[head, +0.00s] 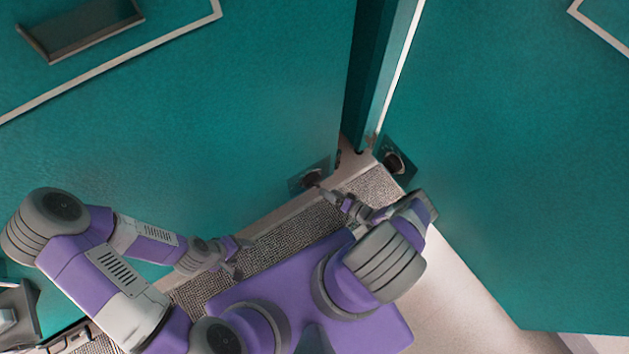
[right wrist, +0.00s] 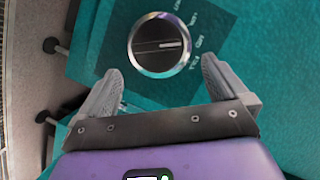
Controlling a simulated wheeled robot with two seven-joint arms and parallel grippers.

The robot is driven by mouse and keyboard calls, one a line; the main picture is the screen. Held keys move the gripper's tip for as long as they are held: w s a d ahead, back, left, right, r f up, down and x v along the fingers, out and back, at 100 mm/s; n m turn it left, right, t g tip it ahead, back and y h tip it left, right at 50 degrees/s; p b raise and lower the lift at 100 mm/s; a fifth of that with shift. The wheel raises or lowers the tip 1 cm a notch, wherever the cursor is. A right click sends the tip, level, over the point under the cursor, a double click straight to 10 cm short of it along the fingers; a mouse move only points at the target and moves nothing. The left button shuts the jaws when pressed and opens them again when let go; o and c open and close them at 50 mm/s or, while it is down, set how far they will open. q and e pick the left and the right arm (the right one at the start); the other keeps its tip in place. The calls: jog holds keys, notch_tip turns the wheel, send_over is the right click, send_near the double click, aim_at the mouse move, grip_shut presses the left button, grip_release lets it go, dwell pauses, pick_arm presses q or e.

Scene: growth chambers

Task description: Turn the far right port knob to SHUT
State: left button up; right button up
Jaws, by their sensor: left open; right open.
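A round dark port knob (head: 312,178) with a plate stands low on the left teal wall in the head view. A second dark knob (head: 393,161) on a plate is on the right teal wall, past the corner. My right gripper (head: 328,197) is open just in front of the first knob, apart from it. In the right wrist view a silver-rimmed knob (right wrist: 160,45) lies ahead of the open fingers, with a pale pointer line aimed right towards small labels too blurred to read. My left gripper (head: 243,257) is open and empty near the left wall.
A grey grated strip (head: 285,228) runs along the foot of the left wall. A teal post (head: 372,75) stands at the corner between the walls. Pale floor (head: 465,285) is free at lower right. Dark pegs (right wrist: 50,45) stick out at left in the right wrist view.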

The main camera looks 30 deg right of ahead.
aim_at(318, 187)
jog(key=x, duration=0.2)
jog(key=b+x, duration=0.1)
jog(key=x, duration=0.3)
jog(key=shift+w+a+f, duration=0.2)
jog(key=shift+a+f, duration=0.05)
jog(key=shift+f, duration=0.25)
jog(key=shift+c, duration=0.3)
jog(key=c, duration=0.8)
jog(key=shift+o, duration=0.2)
